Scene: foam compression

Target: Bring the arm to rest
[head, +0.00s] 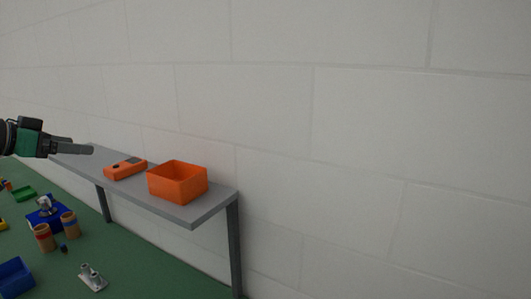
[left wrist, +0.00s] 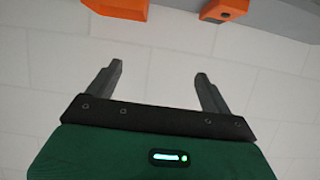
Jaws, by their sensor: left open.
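My left gripper (head: 82,147) comes in from the left edge in the head view, above the left part of a grey shelf. In the left wrist view its two fingers (left wrist: 158,75) stand apart with nothing between them. The wall and, at the top, two orange things show beyond the fingers. My right gripper is in neither view.
The grey shelf (head: 205,208) on dark legs runs along the white block wall (head: 360,120). It bears an orange device (head: 124,170) and an open orange bin (head: 178,183).

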